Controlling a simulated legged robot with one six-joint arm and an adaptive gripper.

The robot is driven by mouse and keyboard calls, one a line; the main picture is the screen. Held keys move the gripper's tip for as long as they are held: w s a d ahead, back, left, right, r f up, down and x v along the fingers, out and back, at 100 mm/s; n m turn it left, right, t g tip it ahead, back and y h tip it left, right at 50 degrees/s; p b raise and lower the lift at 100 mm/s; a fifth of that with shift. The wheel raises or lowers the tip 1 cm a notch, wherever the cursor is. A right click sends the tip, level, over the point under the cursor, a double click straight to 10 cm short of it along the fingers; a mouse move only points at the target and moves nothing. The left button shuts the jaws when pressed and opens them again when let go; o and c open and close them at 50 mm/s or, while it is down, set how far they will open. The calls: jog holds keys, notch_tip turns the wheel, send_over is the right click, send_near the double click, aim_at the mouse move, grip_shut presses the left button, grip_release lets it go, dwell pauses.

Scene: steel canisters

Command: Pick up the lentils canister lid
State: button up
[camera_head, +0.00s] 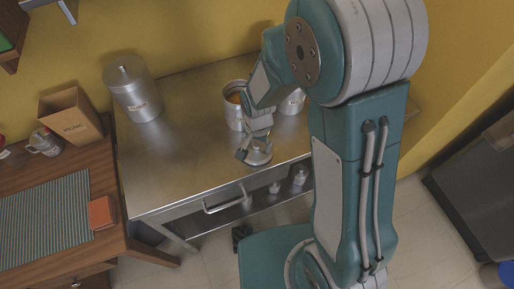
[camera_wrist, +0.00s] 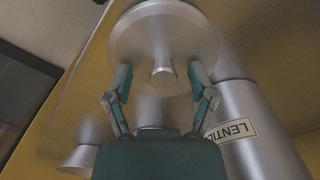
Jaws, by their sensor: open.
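The round steel lid (camera_head: 258,157) lies on the steel table near its front edge. In the wrist view the lid (camera_wrist: 163,30) faces me with its central knob (camera_wrist: 163,72) up. My gripper (camera_head: 257,146) is above the lid; in the wrist view its open fingers (camera_wrist: 160,77) stand either side of the knob, with gaps visible. The canister labelled LENTIL... (camera_wrist: 262,150) stands right beside the lid in the wrist view. In the head view an open canister (camera_head: 234,117) with orange contents stands just behind the gripper; its label is hidden by my arm.
Another canister (camera_head: 292,104) stands right of the open one, partly behind my arm. A lidded canister (camera_head: 133,92) stands at the table's back left. The steel table (camera_head: 180,150) is clear between.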

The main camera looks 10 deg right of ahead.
jog(key=c, duration=0.7)
jog(key=shift+a, duration=0.1)
grip_shut()
jog(key=shift+a, duration=0.2)
jog(key=shift+d, duration=0.1)
